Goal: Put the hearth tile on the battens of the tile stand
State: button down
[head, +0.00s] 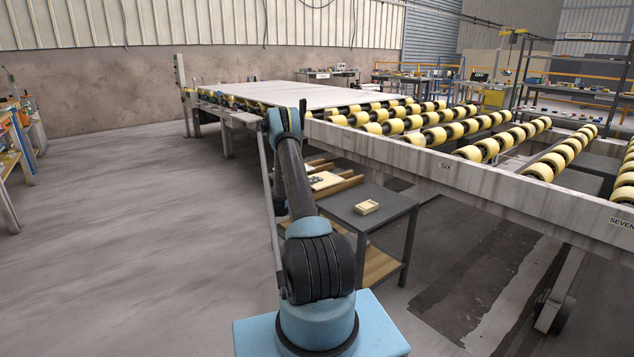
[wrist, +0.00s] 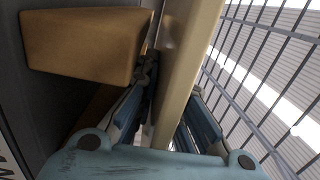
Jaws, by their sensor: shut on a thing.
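My gripper (wrist: 158,95) is shut on a cream slab, the hearth tile (wrist: 190,45), in the wrist view. One finger is on each broad side of it. A brown wooden batten (wrist: 85,45) of the tile stand lies just left of the tile there; I cannot tell whether they touch. In the head view, wooden battens (head: 347,186) lie on the grey tile stand (head: 385,222), and the pale tile (head: 326,180) shows over them, right of my arm. My arm hides the gripper and part of the stand there.
A small beige box (head: 366,207) sits on the stand's near right part. A long conveyor frame (head: 450,180) with yellow rollers runs just behind the stand. A large pale slab (head: 290,94) lies on its left part. The floor at left (head: 130,230) is clear.

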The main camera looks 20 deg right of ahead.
jog(key=shift+f, duration=0.3)
jog(key=shift+f, duration=0.5)
dwell(0.4)
jog(key=c, duration=1.6)
grip_release()
jog(key=shift+a, duration=0.1)
